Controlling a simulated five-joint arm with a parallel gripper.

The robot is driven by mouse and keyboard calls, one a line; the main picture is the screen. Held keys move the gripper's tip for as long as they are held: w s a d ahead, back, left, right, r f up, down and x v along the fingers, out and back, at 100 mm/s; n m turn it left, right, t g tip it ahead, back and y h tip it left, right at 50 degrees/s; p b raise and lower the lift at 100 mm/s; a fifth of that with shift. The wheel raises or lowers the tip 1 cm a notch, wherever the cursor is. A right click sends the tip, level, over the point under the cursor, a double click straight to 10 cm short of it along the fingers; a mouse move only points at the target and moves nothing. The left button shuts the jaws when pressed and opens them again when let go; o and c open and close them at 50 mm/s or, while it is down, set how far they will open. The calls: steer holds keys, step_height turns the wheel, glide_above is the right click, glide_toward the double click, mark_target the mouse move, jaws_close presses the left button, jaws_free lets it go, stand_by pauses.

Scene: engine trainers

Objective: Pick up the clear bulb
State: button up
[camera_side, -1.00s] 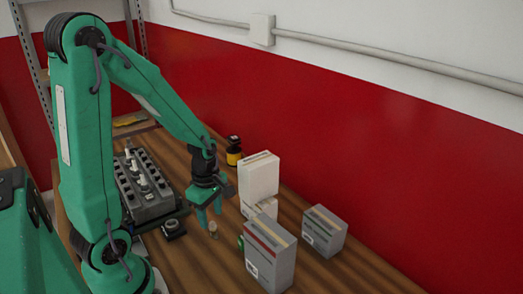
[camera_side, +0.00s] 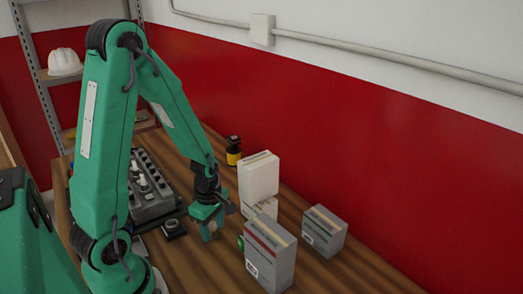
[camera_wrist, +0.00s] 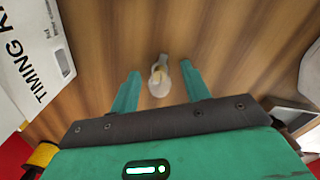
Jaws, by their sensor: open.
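The clear bulb (camera_wrist: 158,78) lies in the wrist view on the wood table, between the two green fingers and a little toward their tips. A pale metal-like end shows at its top. My gripper (camera_wrist: 160,80) is open, with a gap on each side of the bulb and nothing held. In the side view my gripper (camera_side: 209,234) is low over the table, left of the boxes. There the bulb is mostly hidden by the fingers, with only a small pale bit (camera_side: 213,227) showing.
A tall white box (camera_side: 259,177), a grey-red box (camera_side: 270,258) and a small grey box (camera_side: 324,231) stand to the right. A grey engine block (camera_side: 150,190) is at left. A yellow-black bottle (camera_side: 234,151) stands behind. A white helmet (camera_side: 64,62) sits on the shelf.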

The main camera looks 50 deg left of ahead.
mark_target(212, 222)
stand_by(0.3)
steer(key=c, duration=1)
steer(key=shift+r, duration=0.1)
steer(key=shift+r, duration=1.7)
steer(key=d+r, duration=0.2)
steer(key=d, duration=0.1)
steer(key=s+d+r, duration=0.1)
steer(key=d+r, duration=0.2)
steer(key=d, duration=0.1)
steer(key=s+d+r, duration=0.1)
steer(key=d+r, duration=0.1)
steer(key=d, duration=0.2)
steer(key=shift+s+d+r, duration=0.2)
steer(key=shift+d, duration=0.05)
